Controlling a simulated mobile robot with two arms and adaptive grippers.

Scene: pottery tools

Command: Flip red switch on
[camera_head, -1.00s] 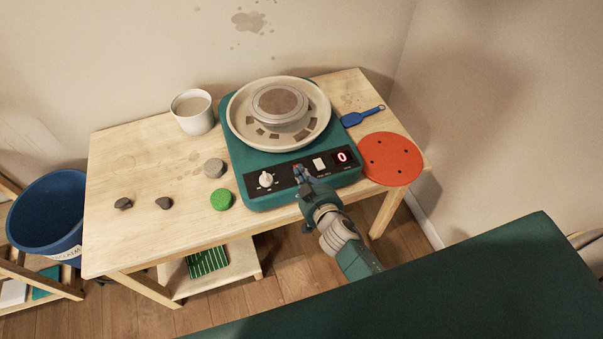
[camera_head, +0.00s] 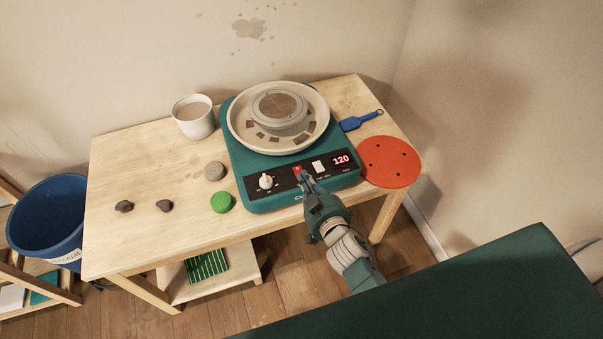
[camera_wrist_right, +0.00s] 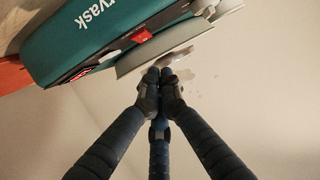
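The red switch (camera_head: 297,170) is on the black front panel of the teal pottery wheel (camera_head: 272,200) and looks lit. The panel's display (camera_head: 342,160) reads 120 in red. My right gripper (camera_head: 305,181) is just in front of the switch, its fingertips close to the switch's lower right; contact cannot be told. In the right wrist view its fingers (camera_wrist_right: 160,76) are together with nothing between them, and the red switch (camera_wrist_right: 142,37) shows beyond them. My left gripper is not in view.
A white knob (camera_head: 266,181) and a white switch (camera_head: 318,166) flank the red switch. A cup (camera_head: 194,122), green disc (camera_head: 222,202), grey disc (camera_head: 214,171), dark stones (camera_head: 164,206), red round plate (camera_head: 389,161) and blue tool (camera_head: 361,121) lie on the wooden table (camera_head: 130,245).

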